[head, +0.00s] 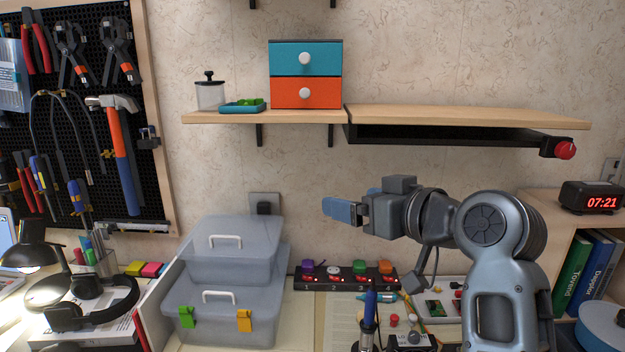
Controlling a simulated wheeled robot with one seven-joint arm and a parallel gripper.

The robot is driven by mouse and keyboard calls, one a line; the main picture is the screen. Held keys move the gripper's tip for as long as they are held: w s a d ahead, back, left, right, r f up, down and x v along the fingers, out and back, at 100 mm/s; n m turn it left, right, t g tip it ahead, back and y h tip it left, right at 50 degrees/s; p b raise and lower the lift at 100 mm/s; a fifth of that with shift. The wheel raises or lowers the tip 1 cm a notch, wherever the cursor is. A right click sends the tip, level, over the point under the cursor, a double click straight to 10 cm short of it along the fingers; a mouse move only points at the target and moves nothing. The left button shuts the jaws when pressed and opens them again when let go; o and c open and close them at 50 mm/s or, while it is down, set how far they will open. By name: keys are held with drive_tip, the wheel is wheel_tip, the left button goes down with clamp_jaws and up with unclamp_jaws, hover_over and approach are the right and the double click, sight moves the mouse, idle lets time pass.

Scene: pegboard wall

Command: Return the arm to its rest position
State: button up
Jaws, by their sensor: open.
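My gripper (343,211) is in the middle of the head view, held in the air above the desk and in front of the wall. Its blue-tipped finger end points left, and nothing shows between the fingers. It is open, though the gap is hard to see from this side. My arm is bent, coming up from the lower right with the forearm reaching left. The gripper is below the wooden shelf (470,116) and apart from everything around it.
Stacked clear boxes (232,255) stand left of the gripper. A power strip (340,277) and a soldering iron (370,306) are below it. A red knob (565,150) sits under the shelf's right end. A clock (592,198) stands at right; a tool pegboard (90,130) hangs at left.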

drive_tip(key=s+d+f+m+h, duration=0.1)
drive_tip(key=s+d+f+h, duration=0.1)
drive_tip(key=s+d+f, duration=0.4)
drive_tip(key=s+d+f+m+t+h, duration=0.1)
drive_tip(key=s+d+f+m+h, duration=0.1)
drive_tip(key=s+f, duration=0.6)
drive_tip(key=s+d+f+m+h, duration=0.1)
drive_tip(key=s+d+f+h, duration=0.1)
drive_tip(key=s+d+f, duration=0.55)
drive_tip(key=s+f+m+h, duration=0.15)
drive_tip(key=s+f, duration=0.25)
drive_tip(key=s, duration=0.9)
drive_tip(key=s+r, duration=0.2)
drive_tip(key=s, duration=0.5)
drive_tip(key=s+a+r+t+h, duration=0.1)
drive_tip(key=s+r, duration=0.2)
drive_tip(key=s, duration=0.4)
drive_tip(key=shift+s+a+r, duration=0.15)
drive_tip(key=shift+s+r, duration=0.05)
drive_tip(key=shift+r, duration=0.05)
drive_tip(key=shift+m, duration=0.25)
